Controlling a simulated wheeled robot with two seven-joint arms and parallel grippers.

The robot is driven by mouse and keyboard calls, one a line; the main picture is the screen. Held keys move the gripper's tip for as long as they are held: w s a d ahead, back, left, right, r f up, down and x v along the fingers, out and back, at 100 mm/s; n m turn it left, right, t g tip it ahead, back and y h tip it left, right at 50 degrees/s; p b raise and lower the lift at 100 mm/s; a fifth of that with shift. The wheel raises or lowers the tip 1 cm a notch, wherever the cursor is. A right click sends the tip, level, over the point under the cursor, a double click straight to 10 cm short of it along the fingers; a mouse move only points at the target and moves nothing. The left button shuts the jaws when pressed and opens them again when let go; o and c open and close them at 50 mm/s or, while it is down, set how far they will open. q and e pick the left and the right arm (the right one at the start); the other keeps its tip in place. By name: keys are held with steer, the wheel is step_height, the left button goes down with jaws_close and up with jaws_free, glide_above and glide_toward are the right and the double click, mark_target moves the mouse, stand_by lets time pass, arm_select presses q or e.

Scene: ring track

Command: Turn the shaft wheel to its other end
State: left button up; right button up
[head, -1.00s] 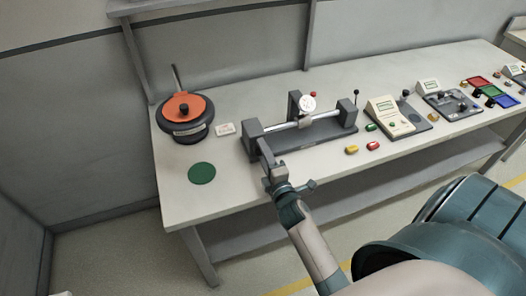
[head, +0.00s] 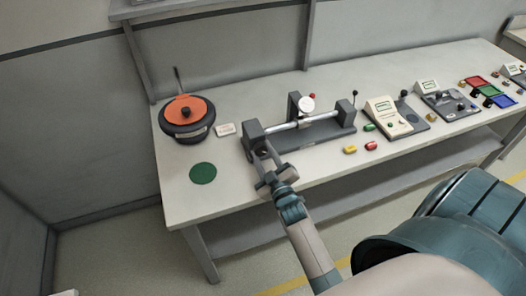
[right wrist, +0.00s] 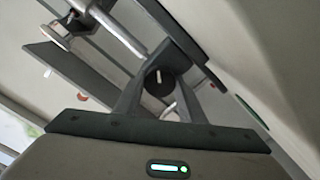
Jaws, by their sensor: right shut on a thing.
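The shaft stand (head: 320,134) is a dark grey base on the table, with an end block at each side and a silver shaft (head: 312,120) between them. A white round dial (head: 307,105) stands over the shaft. The shaft wheel is at the left end block, mostly hidden by my gripper in the head view. In the right wrist view it shows as a dark round knob (right wrist: 158,78) with a white mark, between my fingers. My right gripper (head: 266,156) is shut on the wheel at the stand's front left. My left gripper is not in view.
A dark round pot with an orange top (head: 187,108) and a green disc (head: 203,173) lie to the left. Yellow (head: 350,149) and red (head: 371,146) pieces and a beige box (head: 385,108) are to the right. A wall stands behind the table (head: 235,183).

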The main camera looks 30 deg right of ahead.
steer(key=m+p, duration=0.1)
steer(key=m, duration=0.3)
steer(key=shift+f, duration=0.15)
stand_by(0.4)
steer(key=o, duration=1)
steer(key=shift+o, duration=0.2)
steer(key=b+v, duration=0.4)
steer(key=v, duration=1.3)
steer(key=shift+s+a+b, duration=0.2)
steer(key=shift+b, duration=0.2)
